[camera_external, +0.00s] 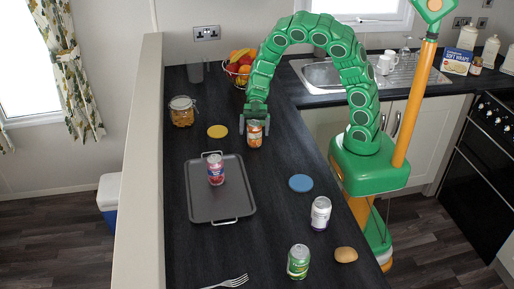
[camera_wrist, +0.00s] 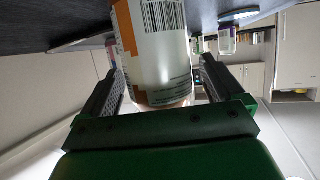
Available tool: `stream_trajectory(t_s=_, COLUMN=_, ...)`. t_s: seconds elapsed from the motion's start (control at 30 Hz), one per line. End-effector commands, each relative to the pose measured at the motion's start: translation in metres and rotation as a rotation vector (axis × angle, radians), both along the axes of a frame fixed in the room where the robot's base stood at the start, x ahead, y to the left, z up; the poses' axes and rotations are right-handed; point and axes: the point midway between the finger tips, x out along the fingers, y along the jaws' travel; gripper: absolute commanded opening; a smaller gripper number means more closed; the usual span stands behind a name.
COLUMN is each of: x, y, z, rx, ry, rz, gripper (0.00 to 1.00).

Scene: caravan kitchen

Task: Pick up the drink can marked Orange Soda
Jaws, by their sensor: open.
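An orange and white drink can (camera_external: 255,138) stands upright on the dark counter (camera_external: 240,260); its name is too small to read. My gripper (camera_external: 254,125) is over it from above, with one finger on each side. In the wrist view the can (camera_wrist: 160,50) fills the space between the two fingers and shows a barcode and an orange strip. The jaws are open around it; I cannot tell if either finger touches it.
A red and purple can (camera_external: 216,169) stands on a grey tray (camera_external: 205,205). A white can (camera_external: 320,213), a green can (camera_external: 298,262) and a potato (camera_external: 346,254) are nearer the front. A yellow disc (camera_external: 217,131), a jar (camera_external: 181,111) and a fruit basket (camera_external: 239,68) are near the can.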

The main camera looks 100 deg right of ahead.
Motion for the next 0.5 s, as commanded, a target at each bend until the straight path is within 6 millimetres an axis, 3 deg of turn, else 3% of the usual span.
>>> stream_trajectory(t_s=0.2, x=0.003, y=0.0128, z=-0.0051, rx=0.002, ry=0.001, rz=0.001, gripper=0.95)
stream_trajectory(t_s=0.5, x=0.0034, y=0.0139, z=-0.006, rx=0.001, ry=0.001, rz=0.001, gripper=0.95)
